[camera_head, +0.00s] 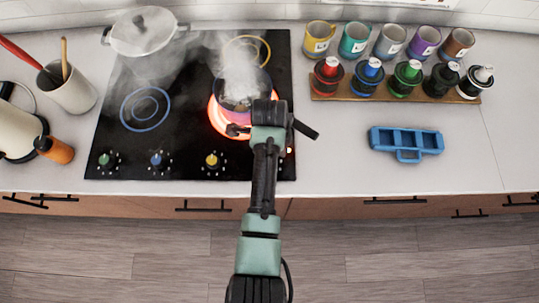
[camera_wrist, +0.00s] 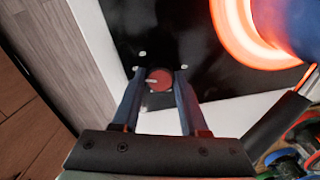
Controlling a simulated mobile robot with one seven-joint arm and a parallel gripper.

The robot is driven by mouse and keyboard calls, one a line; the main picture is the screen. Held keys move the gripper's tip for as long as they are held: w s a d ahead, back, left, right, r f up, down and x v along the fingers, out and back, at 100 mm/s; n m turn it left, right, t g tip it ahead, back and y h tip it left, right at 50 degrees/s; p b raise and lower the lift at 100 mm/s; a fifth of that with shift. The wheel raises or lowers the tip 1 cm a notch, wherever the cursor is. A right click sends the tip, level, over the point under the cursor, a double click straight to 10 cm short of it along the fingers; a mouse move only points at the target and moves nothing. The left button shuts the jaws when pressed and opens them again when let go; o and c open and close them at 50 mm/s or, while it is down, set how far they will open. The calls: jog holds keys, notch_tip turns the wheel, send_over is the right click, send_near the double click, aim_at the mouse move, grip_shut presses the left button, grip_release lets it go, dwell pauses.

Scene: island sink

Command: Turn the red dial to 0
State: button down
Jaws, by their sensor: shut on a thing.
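The red dial (camera_wrist: 160,76) shows in the wrist view on the black cooktop, near its edge. A pale pointer mark on the dial points to the left in that view. Small white marks show on the black surface around it. My gripper (camera_wrist: 160,82) has one finger on each side of the dial and is shut on it. In the head view my arm covers the dial and my fingertips. The burner (camera_head: 217,117) at the right front glows orange-red under a steaming pot (camera_head: 240,101).
Green (camera_head: 105,160), blue (camera_head: 158,159) and yellow (camera_head: 212,160) dials sit left along the cooktop front. A lidded pot (camera_head: 143,32) stands at the back left. Mugs and a wooden rack (camera_head: 318,96) of jars stand right. A blue tray (camera_head: 406,140) lies on the counter.

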jog(key=n+p, duration=0.2)
jog(key=n, duration=0.2)
jog(key=shift+r+n, duration=0.15)
jog(key=shift+n, duration=0.15)
jog(key=n+p, duration=0.1)
jog(key=n, duration=0.4)
jog(key=n+p, duration=0.1)
jog(key=n, duration=0.4)
jog(key=shift+n, duration=0.4)
jog(key=n+p, duration=0.1)
jog(key=n, duration=0.9)
jog(key=shift+p, duration=0.3)
jog(key=n, duration=0.9)
jog(key=shift+p, duration=0.3)
jog(key=n, duration=0.4)
jog(key=shift+n, duration=0.4)
